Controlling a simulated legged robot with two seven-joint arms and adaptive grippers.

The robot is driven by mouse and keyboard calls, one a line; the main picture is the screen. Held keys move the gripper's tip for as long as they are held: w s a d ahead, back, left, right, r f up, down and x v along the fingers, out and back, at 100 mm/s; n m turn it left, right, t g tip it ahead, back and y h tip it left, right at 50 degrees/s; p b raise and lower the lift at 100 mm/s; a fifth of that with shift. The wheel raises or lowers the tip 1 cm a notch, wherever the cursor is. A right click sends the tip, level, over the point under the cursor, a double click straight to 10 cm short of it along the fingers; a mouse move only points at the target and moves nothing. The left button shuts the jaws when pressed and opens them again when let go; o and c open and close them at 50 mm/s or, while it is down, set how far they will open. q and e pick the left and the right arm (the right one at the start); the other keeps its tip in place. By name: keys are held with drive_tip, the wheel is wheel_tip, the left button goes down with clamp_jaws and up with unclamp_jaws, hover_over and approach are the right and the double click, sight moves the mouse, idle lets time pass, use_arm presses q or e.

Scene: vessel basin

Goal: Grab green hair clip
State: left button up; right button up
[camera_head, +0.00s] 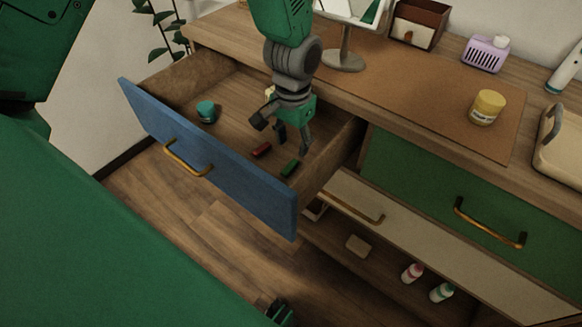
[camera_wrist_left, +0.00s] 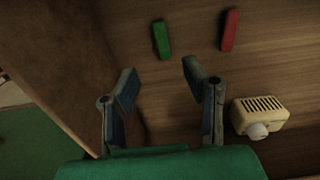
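The green hair clip (camera_head: 290,168) lies flat on the floor of the open blue-fronted drawer (camera_head: 215,165), near its right end. It also shows in the wrist view (camera_wrist_left: 161,40), beyond my fingertips and between them sideways. A red clip (camera_head: 262,150) lies beside it; it is at the upper right in the wrist view (camera_wrist_left: 230,30). My left gripper (camera_head: 282,138) reaches down into the drawer above the clips. In the wrist view its fingers (camera_wrist_left: 160,78) are spread with nothing between them.
A teal jar (camera_head: 207,110) stands in the drawer's left part. A cream box (camera_wrist_left: 260,115) sits right of my fingers in the wrist view. The drawer's side wall (camera_wrist_left: 60,60) is close on the left there. A yellow jar (camera_head: 488,106) stands on the tabletop.

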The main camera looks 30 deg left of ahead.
sight(291, 165)
use_arm(q)
wheel_tip(291, 165, down, 3)
drive_tip(key=shift+w+r, duration=0.1)
drive_tip(key=f, duration=0.1)
drive_tip(key=f+b, duration=0.1)
drive_tip(key=f, duration=0.1)
drive_tip(key=f+b, duration=0.1)
drive_tip(key=f, duration=0.1)
drive_tip(key=shift+a+f, duration=0.2)
drive_tip(key=shift+a, duration=0.05)
drive_tip(key=shift+r, duration=0.1)
drive_tip(key=c, duration=0.8)
